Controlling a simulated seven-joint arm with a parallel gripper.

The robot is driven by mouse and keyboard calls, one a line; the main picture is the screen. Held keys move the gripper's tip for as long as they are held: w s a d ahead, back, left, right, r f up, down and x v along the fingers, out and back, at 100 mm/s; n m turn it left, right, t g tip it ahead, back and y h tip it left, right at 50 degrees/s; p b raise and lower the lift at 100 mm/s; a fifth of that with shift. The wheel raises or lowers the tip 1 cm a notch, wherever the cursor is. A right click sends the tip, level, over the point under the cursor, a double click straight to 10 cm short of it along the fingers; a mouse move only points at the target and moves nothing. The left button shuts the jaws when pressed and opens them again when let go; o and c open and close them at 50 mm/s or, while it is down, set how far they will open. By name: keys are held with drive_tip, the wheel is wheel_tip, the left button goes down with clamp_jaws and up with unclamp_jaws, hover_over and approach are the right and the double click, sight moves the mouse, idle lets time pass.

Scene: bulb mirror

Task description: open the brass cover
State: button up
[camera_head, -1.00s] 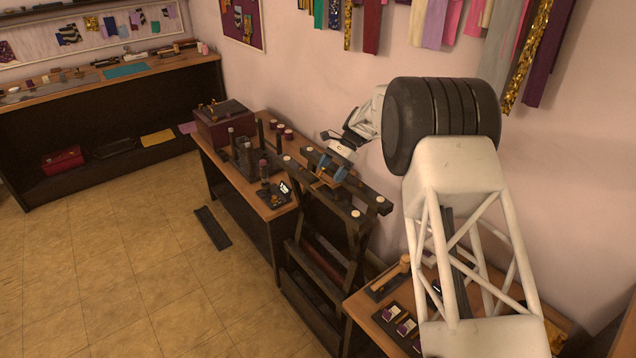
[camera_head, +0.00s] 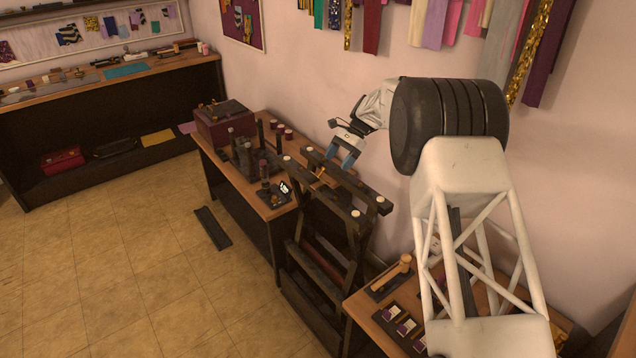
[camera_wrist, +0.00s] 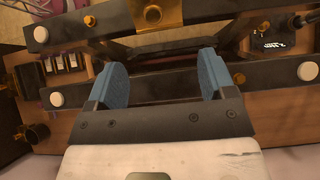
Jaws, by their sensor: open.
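A brass piece (camera_head: 320,184), which looks like the brass cover, sits on the dark wooden frame (camera_head: 345,185). In the wrist view the brass piece (camera_wrist: 155,14) is at the top middle on the far rail, cut off by the picture's edge. I cannot tell whether it is open or closed. My gripper (camera_head: 346,158) is above the frame, a little up and right of the brass piece in the head view. In the wrist view my gripper (camera_wrist: 160,65) shows its two blue fingers wide apart, with nothing held between them.
Pale round knobs (camera_wrist: 308,71) cap the frame's rails. A table (camera_head: 230,172) behind the frame holds a dark red box (camera_head: 224,126) and several dark posts. Another table (camera_head: 362,303) stands in front. A wall hung with coloured strips is on the right. Open floor lies left.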

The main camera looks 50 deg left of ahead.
drive_tip(key=shift+v, duration=1.25)
